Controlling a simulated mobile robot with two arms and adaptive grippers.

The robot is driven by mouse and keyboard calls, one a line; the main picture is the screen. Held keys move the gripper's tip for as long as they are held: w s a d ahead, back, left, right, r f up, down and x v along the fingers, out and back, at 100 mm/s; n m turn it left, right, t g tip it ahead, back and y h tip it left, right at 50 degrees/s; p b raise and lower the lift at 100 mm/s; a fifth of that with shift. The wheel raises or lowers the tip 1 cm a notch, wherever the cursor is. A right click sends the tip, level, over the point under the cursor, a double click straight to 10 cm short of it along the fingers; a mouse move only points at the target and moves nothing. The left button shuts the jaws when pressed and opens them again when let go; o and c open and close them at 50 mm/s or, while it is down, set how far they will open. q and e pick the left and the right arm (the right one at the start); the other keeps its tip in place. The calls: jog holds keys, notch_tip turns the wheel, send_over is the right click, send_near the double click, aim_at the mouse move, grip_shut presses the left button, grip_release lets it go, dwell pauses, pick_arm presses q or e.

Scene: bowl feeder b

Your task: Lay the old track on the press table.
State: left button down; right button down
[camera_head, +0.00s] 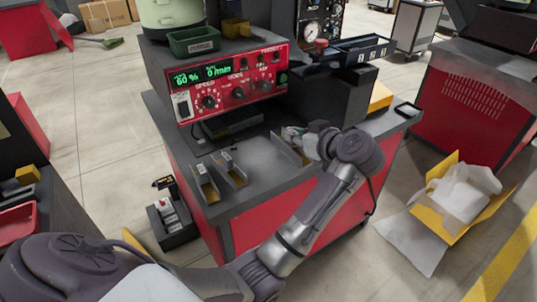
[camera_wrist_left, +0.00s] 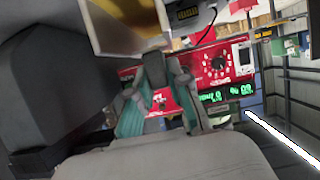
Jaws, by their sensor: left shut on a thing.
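My left arm reaches across from the lower left of the head view, and my left gripper (camera_head: 300,140) is above the right part of the grey top (camera_head: 262,185) of a red bench. The gripper is shut on a metal track (camera_head: 286,150), a channel-like piece with a tan inner face. In the left wrist view the track (camera_wrist_left: 125,25) fills the top, close to the fingers (camera_wrist_left: 165,95). Whether it touches the bench top is unclear. Two smaller channel pieces (camera_head: 206,184) (camera_head: 231,170) stand on the bench to the left. My right gripper is out of view.
A red control box (camera_head: 235,80) with a green display stands at the back of the bench, with a green bin (camera_head: 194,41) on it. A dark block (camera_head: 330,95) stands behind the gripper. An open carton (camera_head: 450,225) is on the floor at right.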

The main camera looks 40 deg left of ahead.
pick_arm(q)
jog(key=w+a+f, duration=0.1)
jog(key=a+f, duration=0.1)
jog(key=f, duration=0.1)
jog(key=w+a+f, duration=0.1)
jog(key=a+f, duration=0.5)
jog(key=shift+w+a+b, duration=0.1)
jog(key=shift+w+b, duration=0.3)
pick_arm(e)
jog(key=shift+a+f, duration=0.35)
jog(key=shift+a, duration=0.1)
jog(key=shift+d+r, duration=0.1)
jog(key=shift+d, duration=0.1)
pick_arm(q)
jog(key=c, duration=1.1)
grip_release()
jog(key=shift+f, duration=0.15)
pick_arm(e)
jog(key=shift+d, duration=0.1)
